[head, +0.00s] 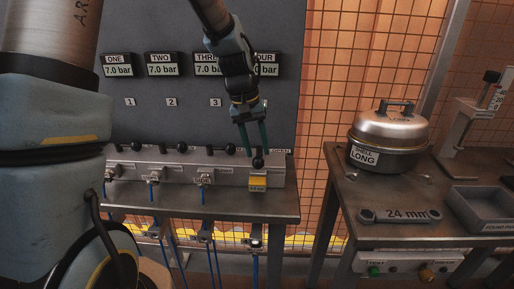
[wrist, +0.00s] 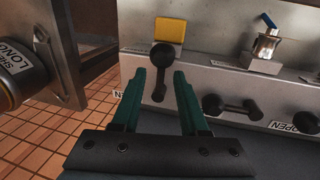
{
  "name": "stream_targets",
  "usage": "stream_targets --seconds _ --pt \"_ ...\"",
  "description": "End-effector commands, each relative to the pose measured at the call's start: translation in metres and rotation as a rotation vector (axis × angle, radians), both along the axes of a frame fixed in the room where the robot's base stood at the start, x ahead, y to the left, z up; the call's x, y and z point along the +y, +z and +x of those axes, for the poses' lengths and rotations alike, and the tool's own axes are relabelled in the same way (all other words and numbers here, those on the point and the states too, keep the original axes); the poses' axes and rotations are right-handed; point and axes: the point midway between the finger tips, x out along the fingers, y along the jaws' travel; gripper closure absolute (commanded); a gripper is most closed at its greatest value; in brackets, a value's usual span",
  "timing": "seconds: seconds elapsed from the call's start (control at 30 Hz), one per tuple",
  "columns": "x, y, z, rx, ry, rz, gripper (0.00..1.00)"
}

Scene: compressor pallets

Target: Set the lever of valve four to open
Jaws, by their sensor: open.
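The lever of valve four (head: 258,163) is black with a round knob and sits at the right end of the grey valve block, above a yellow tag (head: 257,184). My gripper (head: 254,147) comes down from above. In the wrist view its green fingers (wrist: 160,73) are open, one on each side of the lever, with no clear contact. An OPEN label (head: 281,152) is partly visible right of the lever. The fourth gauge (head: 268,66) is partly hidden by my arm.
Other black levers (head: 215,149) lie sideways along the block; one shows in the wrist view (wrist: 232,107). Gauges one (head: 118,66) to three read 7.0 bar. A second bench at right holds a lidded pot (head: 388,137), a wrench (head: 400,214) and a grey tray (head: 485,210).

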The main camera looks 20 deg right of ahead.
Motion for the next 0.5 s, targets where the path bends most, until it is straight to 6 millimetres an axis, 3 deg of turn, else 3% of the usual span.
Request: stream_targets --seconds 0.4,0.5 --pt "-0.0016 -0.0105 -0.001 -0.001 0.0 0.0 0.56" --pt "-0.0015 -0.0105 -0.0009 -0.001 0.0 0.0 0.67"
